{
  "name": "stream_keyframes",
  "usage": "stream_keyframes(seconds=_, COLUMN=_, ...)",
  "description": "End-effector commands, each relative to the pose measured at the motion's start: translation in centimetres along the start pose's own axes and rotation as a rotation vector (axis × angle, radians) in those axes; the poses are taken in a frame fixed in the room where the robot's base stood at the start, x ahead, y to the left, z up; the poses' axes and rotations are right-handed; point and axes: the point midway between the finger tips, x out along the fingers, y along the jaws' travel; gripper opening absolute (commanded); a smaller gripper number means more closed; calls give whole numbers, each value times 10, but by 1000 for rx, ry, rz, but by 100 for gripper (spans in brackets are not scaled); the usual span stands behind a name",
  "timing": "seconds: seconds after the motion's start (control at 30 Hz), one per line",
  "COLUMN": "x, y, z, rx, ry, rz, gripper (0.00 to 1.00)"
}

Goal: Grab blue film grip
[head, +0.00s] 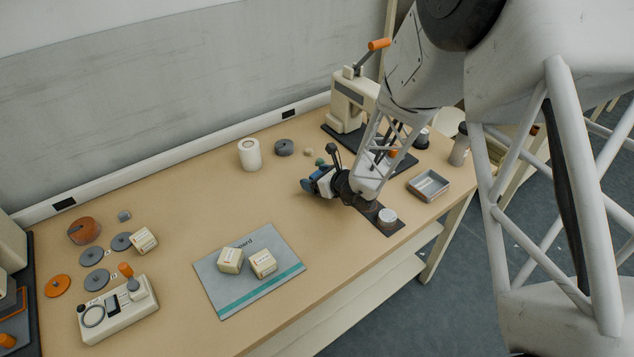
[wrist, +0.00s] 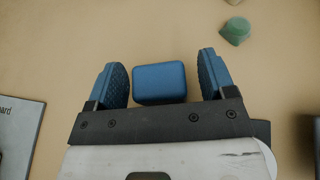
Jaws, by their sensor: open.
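The blue film grip (wrist: 160,83) appears in the wrist view as a small rounded blue block over the tan tabletop. My gripper (wrist: 160,80) is open, with one blue ridged finger on each side of the block. Narrow gaps show between the block and both fingers, and its near edge lies close to the dark gripper plate. In the head view my gripper (head: 310,184) is low over the middle right of the table. There I cannot tell the block apart from the blue fingers.
A green piece (wrist: 236,31) lies beyond the right finger. A grey board (head: 248,265) with two small boxes is front left of my gripper. A white roll (head: 249,155) stands behind left, a metal tray (head: 428,188) to the right.

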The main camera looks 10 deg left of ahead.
Motion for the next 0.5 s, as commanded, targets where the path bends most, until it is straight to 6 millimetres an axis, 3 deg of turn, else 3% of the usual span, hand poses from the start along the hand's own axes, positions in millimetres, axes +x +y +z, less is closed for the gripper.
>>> stream_keyframes(seconds=0.27, x=0, y=0, z=0, rx=0, ry=0, rz=0, gripper=75)
stream_keyframes(seconds=0.5, x=0, y=0, z=0, rx=0, ry=0, rz=0, gripper=38)
